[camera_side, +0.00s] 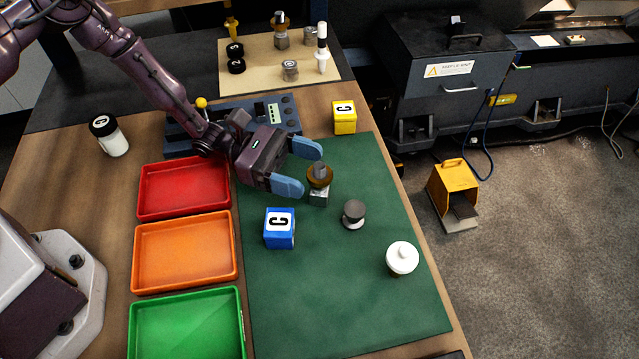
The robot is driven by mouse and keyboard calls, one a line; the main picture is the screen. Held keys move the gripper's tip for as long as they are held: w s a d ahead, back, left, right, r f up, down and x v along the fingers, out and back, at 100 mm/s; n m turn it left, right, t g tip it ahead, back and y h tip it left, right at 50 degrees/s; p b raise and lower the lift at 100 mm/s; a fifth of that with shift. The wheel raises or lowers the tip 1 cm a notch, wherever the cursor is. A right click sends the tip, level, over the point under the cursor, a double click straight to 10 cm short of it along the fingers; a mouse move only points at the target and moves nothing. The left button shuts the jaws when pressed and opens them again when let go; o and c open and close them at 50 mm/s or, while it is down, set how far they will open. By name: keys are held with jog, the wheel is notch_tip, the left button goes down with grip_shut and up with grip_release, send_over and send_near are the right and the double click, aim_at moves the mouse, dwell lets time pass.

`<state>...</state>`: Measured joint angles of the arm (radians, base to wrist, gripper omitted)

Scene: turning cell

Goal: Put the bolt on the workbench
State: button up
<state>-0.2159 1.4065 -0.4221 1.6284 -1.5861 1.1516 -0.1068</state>
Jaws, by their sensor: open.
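My gripper (309,169) is open above the green mat (350,310) on the wooden workbench (100,190). Its two blue fingers point right and are spread apart. A small upright part with a grey top, brown collar and silver block-like base (319,194) stands on the mat right by the fingertips. I cannot tell whether it lies between the fingers or just beyond them, or whether it touches them. No part is plainly recognisable as a bolt; this one may be it. A dark-capped round piece (354,214) stands to its lower right on the mat.
A blue block (279,228), white-topped piece (402,258) and yellow block (344,117) stand nearby. Red (185,188), orange (185,252) and green (187,330) trays lie left of the mat. A beige mat (255,62) holds several parts behind. The mat's lower middle is clear.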

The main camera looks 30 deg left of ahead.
aim_at(314, 174)
jog(key=x, duration=0.5)
jog(key=shift+s+d+f, duration=0.15)
jog(key=shift+c, duration=0.5)
grip_shut()
